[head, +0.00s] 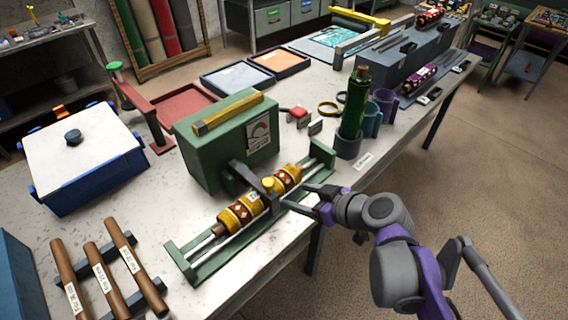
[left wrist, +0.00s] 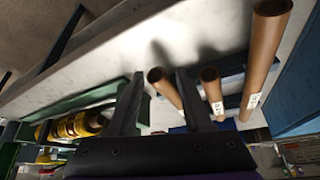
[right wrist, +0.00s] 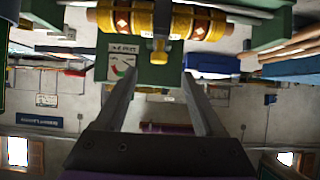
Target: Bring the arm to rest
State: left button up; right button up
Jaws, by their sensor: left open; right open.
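My right arm comes in from the right in the head view, with its gripper (head: 297,197) near the right end of the green scrubber frame. That frame carries a yellow-and-brown patterned roller (head: 240,214) in front of a green box with a gauge (head: 228,140). In the right wrist view my right gripper (right wrist: 160,72) is open and empty, with the roller (right wrist: 200,22) beyond the fingertips. My left gripper (left wrist: 160,75) is open and empty in the left wrist view, near brown tubes (left wrist: 212,92); it is not seen in the head view.
Labelled brown tubes (head: 102,280) lie on a rack at the table's front left. A blue bin with a white lid (head: 85,155) stands behind them. A dark green bottle (head: 354,105) and purple cup (head: 384,104) stand to the right. Open floor (head: 480,190) lies right of the table.

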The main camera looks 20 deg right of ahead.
jog(key=s+a+f+m+g+h, duration=0.3)
jog(key=s+f+m+g+h, duration=0.1)
jog(key=s+f, duration=0.7)
jog(key=shift+s+f+g, duration=0.2)
jog(key=shift+f+g, duration=0.55)
jog(key=shift+g, duration=0.05)
